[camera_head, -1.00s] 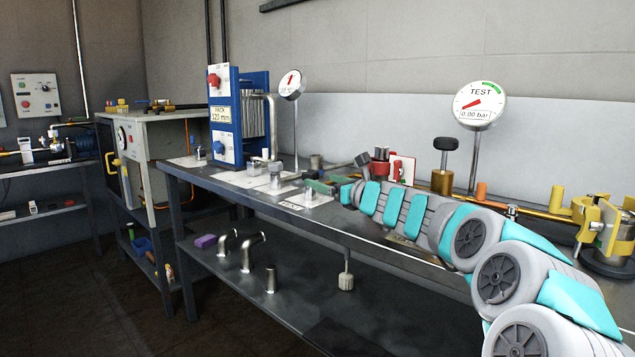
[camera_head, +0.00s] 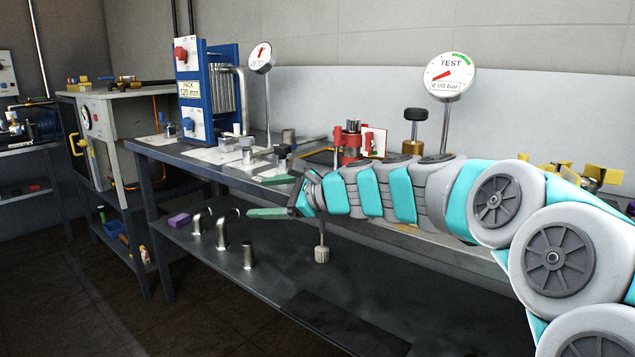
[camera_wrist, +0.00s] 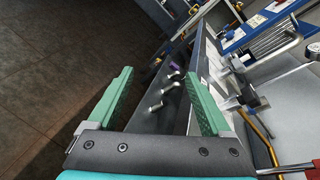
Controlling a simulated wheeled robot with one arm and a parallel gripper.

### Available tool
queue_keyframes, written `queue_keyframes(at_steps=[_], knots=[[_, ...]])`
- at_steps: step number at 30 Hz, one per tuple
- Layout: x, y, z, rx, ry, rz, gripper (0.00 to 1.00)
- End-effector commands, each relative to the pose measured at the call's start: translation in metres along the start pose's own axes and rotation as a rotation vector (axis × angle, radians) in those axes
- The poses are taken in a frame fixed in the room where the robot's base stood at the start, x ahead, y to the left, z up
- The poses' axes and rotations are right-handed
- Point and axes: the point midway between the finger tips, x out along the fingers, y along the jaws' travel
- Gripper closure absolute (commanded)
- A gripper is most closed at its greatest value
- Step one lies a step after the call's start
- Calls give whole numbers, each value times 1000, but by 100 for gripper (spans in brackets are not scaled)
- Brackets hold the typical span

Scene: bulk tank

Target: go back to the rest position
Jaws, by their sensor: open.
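My gripper (camera_head: 275,197) is at the end of my grey and teal arm, which reaches in from the right in the head view. Its two green fingers are spread apart with nothing between them. It hangs in front of the workbench's (camera_head: 225,176) front edge, above the lower shelf. In the wrist view my gripper (camera_wrist: 160,108) is also open and empty, with the bench edge and lower shelf behind it.
On the bench stand a blue plate pack (camera_head: 209,92), a TEST gauge (camera_head: 449,77), a red fitting (camera_head: 351,140) and a black-topped knob (camera_head: 413,125). Bent pipes (camera_head: 221,230) and a purple block (camera_head: 179,220) lie on the lower shelf (camera_head: 290,290). The floor (camera_head: 70,290) at left is clear.

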Motion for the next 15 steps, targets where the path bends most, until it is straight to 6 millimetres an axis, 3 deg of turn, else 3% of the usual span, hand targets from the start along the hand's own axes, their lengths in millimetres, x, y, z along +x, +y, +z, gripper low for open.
queue_keyframes(at_steps=[1, 6, 11, 15], knots=[[-11, 32, 5, -115, 25, 72, 17], [-52, 141, -14, -476, 112, 349, 17], [-111, 228, -49, -753, 173, 619, 17], [-174, 293, -84, -929, 207, 867, 17]])
